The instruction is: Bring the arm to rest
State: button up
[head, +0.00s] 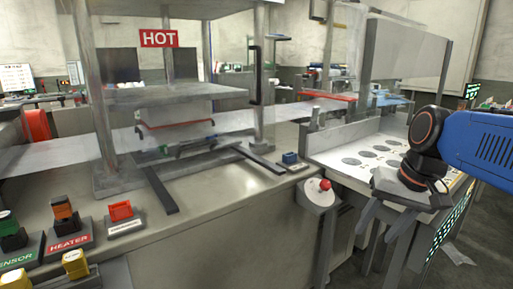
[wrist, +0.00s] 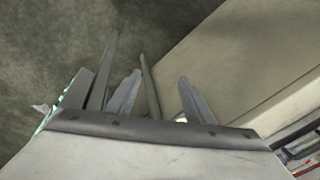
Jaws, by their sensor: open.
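My arm (head: 482,140), blue with a dark wrist, reaches in from the right edge of the head view. My gripper (head: 378,238) hangs from it with its grey fingers pointing down, in front of the white panel with dark discs (head: 372,152). In the wrist view my gripper (wrist: 159,76) shows two fingers spread apart, with nothing between them. It is open and empty. Grey floor and the side of a pale cabinet (wrist: 235,60) lie beyond the fingers.
A press marked HOT (head: 159,39) stands on the long bench (head: 240,190) at left. A red button on a post (head: 324,185) stands left of my gripper. Labelled blocks, including HEATER (head: 70,241), sit at front left. Open floor (head: 480,240) shows at lower right.

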jog(key=s+d+f+n+t+h, duration=0.1)
jog(key=s+f+n+t, duration=0.1)
jog(key=s+f, duration=0.8)
jog(key=shift+f+n+h, duration=0.4)
jog(key=shift+n, duration=0.1)
jog(key=shift+d, duration=0.1)
